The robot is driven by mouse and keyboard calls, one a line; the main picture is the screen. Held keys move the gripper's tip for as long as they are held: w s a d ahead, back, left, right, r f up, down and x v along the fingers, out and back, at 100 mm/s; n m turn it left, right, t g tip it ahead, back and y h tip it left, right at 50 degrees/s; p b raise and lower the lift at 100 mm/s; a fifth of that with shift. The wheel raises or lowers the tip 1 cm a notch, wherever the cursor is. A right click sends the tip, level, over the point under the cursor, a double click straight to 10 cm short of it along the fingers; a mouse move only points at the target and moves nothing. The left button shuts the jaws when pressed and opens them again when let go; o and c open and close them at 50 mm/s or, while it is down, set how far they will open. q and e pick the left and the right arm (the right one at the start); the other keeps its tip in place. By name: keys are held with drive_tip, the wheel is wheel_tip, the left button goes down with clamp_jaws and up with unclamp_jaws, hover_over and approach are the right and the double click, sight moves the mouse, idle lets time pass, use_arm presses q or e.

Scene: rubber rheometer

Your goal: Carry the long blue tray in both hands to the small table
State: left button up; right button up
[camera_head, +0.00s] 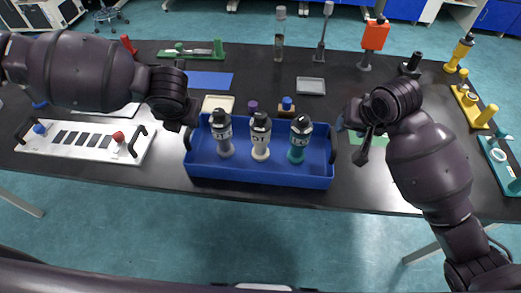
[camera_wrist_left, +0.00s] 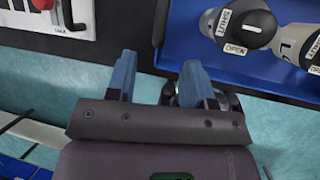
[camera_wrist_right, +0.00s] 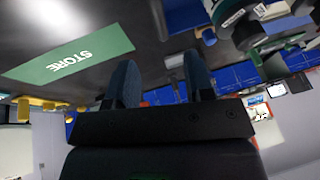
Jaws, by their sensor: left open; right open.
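The long blue tray (camera_head: 260,177) lies near the front edge of the black table, with a dark handle at each short end. Three bottles with black caps stand in it: grey (camera_head: 225,145), cream (camera_head: 261,150) and teal (camera_head: 298,155). My left gripper (camera_head: 190,122) is at the tray's left end, fingers apart and empty. In the left wrist view my left gripper (camera_wrist_left: 159,75) is open beside the tray (camera_wrist_left: 232,78). My right gripper (camera_head: 360,135) is just right of the tray's right end. The right wrist view shows my right gripper (camera_wrist_right: 160,75) open and empty. I cannot identify the small table.
A white panel (camera_head: 80,148) with two handles lies left of the tray. A green STORE mat (camera_wrist_right: 70,60) lies by my right gripper. Small trays (camera_head: 311,86), stands and an orange device (camera_head: 375,36) are behind. Floor in front is clear.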

sight(188, 130)
use_arm(q)
drive_tip(key=shift+f, duration=0.1)
use_arm(e)
drive_tip(key=shift+f, duration=0.1)
use_arm(q)
drive_tip(key=x, duration=1)
drive_tip(key=shift+w+f, duration=0.15)
drive_tip(key=shift+f, duration=0.1)
use_arm(e)
drive_tip(key=x, duration=1)
drive_tip(key=shift+w+f, duration=0.2)
drive_tip(key=shift+f, duration=0.05)
use_arm(q)
clamp_jaws()
use_arm(e)
clamp_jaws()
use_arm(q)
drive_tip(key=shift+r, duration=0.1)
